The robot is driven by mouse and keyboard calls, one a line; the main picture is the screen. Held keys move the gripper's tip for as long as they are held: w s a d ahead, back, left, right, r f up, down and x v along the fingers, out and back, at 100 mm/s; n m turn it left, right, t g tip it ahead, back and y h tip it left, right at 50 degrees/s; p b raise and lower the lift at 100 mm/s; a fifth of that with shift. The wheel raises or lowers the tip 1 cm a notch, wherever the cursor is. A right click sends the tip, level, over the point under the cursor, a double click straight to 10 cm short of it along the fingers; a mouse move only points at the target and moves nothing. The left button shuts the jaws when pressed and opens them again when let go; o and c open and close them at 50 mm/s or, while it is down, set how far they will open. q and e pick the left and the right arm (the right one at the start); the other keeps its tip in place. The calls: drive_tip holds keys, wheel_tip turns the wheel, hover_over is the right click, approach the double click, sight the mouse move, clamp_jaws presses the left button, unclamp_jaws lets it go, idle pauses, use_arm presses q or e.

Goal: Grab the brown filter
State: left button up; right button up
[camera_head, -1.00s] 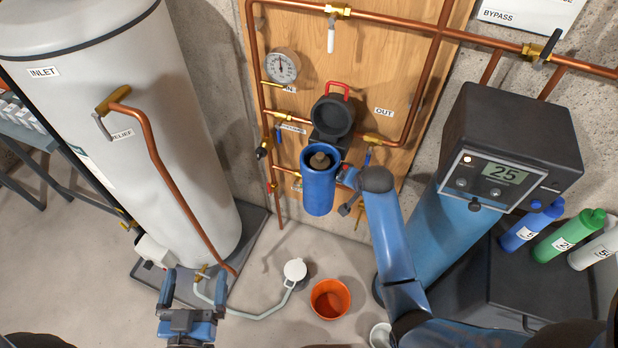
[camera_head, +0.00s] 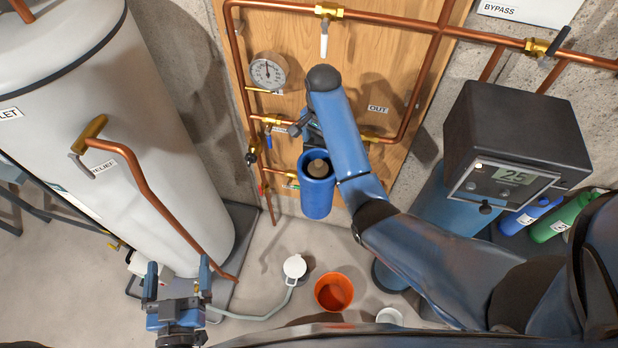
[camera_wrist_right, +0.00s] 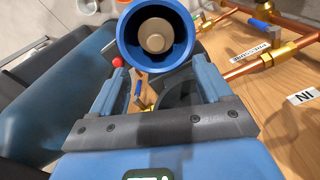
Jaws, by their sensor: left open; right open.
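The brown filter (camera_head: 317,168) stands inside the open blue housing (camera_head: 317,198) on the wooden panel. Its round tan end shows in the right wrist view (camera_wrist_right: 155,35), with the housing rim around it. My right gripper (camera_wrist_right: 160,72) is open and empty, its two fingers pointing toward the housing, which lies just beyond the tips. In the head view my right forearm passes beside the housing and partly hides this gripper (camera_head: 303,122). My left gripper (camera_head: 178,272) is open and empty, low at the left, far from the filter.
Copper pipes (camera_head: 233,70) and a gauge (camera_head: 268,71) surround the housing on the panel. A white tank (camera_head: 150,190) stands left and a grey control box (camera_head: 518,130) right. An orange bucket (camera_head: 333,291) and a white-capped hose (camera_head: 294,267) are on the floor.

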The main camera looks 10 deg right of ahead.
sight(318, 162)
drive_tip(key=shift+w+a, duration=0.25)
drive_tip(key=shift+w, duration=0.05)
drive_tip(key=shift+f+b, duration=0.25)
drive_tip(key=shift+b, duration=0.15)
drive_tip(key=shift+s+d+f+b, duration=0.25)
drive_tip(key=shift+s+f+b, duration=0.1)
drive_tip(key=shift+f+b, duration=0.25)
drive_tip(key=shift+s+d+f+b, duration=0.2)
drive_tip(key=shift+s+f+b, duration=0.15)
drive_tip(key=shift+b, duration=0.3)
drive_tip(key=shift+f, duration=0.9)
drive_tip(key=shift+w+a+f, duration=0.3)
drive_tip(key=shift+w+f, duration=0.05)
drive_tip(key=shift+f, duration=0.15)
drive_tip(key=shift+f+p, duration=0.3)
drive_tip(key=shift+p, duration=0.15)
drive_tip(key=f, duration=0.1)
drive_tip(key=f+p, duration=0.1)
drive_tip(key=f, duration=0.1)
drive_tip(key=shift+s+d, duration=0.1)
drive_tip(key=shift+s, duration=0.3)
drive_tip(key=shift+f, duration=0.5)
drive_tip(key=shift+w+f, duration=0.15)
drive_tip(key=c, duration=1)
use_arm(q)
drive_tip(key=shift+f, duration=0.4)
use_arm(e)
clamp_jaws()
